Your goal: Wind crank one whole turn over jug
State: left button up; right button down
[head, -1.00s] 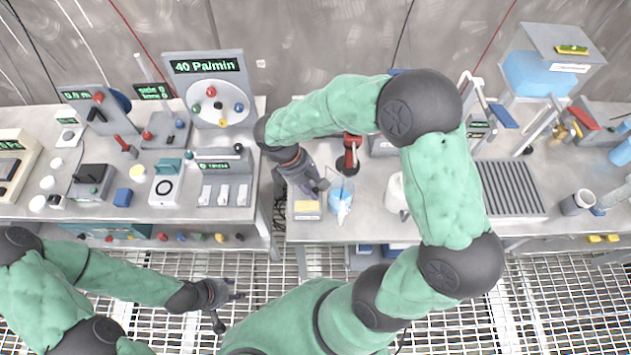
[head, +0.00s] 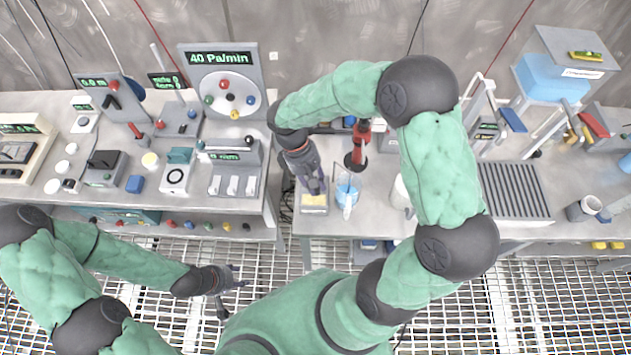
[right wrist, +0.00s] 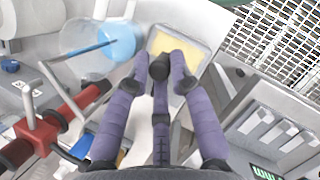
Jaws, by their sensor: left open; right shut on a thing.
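The jug (head: 346,190) is clear, with blue liquid and a thin blue stick, and stands on the right bench; it also shows at the top of the right wrist view (right wrist: 118,42). A red device with a grey T-shaped bar (right wrist: 45,125) lies close by; it also shows behind the jug (head: 356,150). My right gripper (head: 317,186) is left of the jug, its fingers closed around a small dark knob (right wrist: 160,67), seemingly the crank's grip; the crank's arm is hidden. My left gripper (head: 232,281) is open and empty, over the floor grating before the left bench.
A tray with a yellow pad (right wrist: 190,22) lies just under the right gripper. A white container (head: 400,192) stands right of the jug. The left bench (head: 60,190) is crowded with switches and a dial board. A gap separates the benches.

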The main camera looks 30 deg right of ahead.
jog(key=shift+s+a+f, duration=0.1)
jog(key=shift+s+f, duration=0.1)
jog(key=shift+s, duration=0.15)
jog(key=c, duration=1.2)
grip_release()
jog(key=shift+o, duration=0.2)
jog(key=shift+r, duration=0.1)
jog(key=shift+w, duration=0.1)
jog(key=shift+w+r, duration=0.3)
jog(key=shift+r, duration=0.2)
jog(key=v, duration=1.1)
jog(key=shift+a, duration=0.15)
jog(key=shift+f, duration=0.15)
